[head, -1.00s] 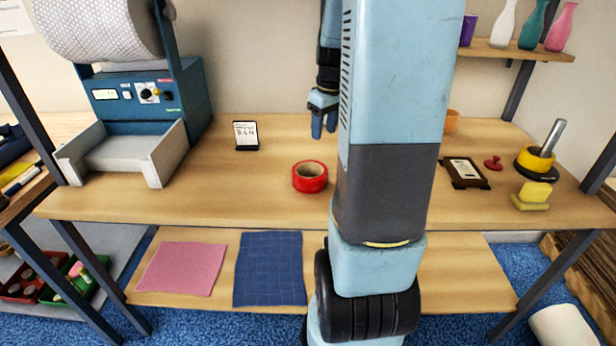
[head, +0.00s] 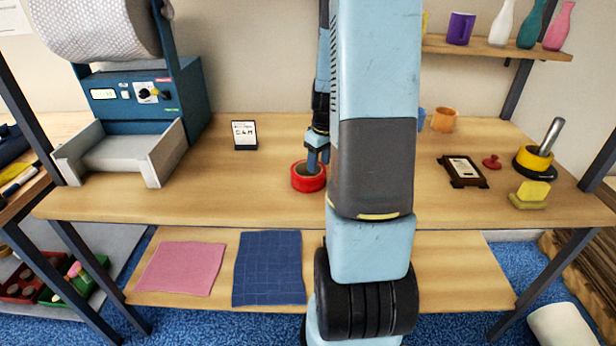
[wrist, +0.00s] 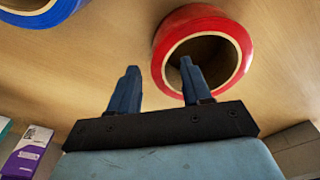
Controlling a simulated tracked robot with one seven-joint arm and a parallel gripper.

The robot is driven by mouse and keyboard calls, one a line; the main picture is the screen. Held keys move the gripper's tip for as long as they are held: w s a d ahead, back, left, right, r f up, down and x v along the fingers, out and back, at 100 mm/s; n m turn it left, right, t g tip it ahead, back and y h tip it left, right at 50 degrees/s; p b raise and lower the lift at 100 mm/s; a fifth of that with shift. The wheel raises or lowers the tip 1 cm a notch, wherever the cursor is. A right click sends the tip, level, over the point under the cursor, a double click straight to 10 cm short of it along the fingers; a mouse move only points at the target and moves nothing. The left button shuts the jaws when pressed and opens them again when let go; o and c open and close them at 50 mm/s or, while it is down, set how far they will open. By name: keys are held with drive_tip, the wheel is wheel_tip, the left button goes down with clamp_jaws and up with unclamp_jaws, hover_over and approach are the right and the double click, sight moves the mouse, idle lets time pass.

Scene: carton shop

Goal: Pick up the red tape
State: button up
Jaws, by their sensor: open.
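The red tape (head: 309,177) is a roll lying flat on the wooden table, left of my arm in the head view. It also shows in the wrist view (wrist: 168,45), at the upper right of the picture. My gripper (head: 317,160) is open just above the roll. In the wrist view my gripper (wrist: 158,78) has one finger over or in the roll's hole and the other outside its left side, so the ring's wall lies between them. I cannot tell how low the fingertips reach.
A blue roll (wrist: 40,12) shows at the upper left of the wrist view. A small card stand (head: 244,135) stands left of the tape, and a blue machine (head: 140,95) beyond it. A dark framed item (head: 463,171) and an orange cup (head: 444,119) are right of my arm.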

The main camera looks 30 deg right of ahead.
drive_tip(key=shift+w+f, duration=0.1)
drive_tip(key=shift+f, duration=0.75)
clamp_jaws()
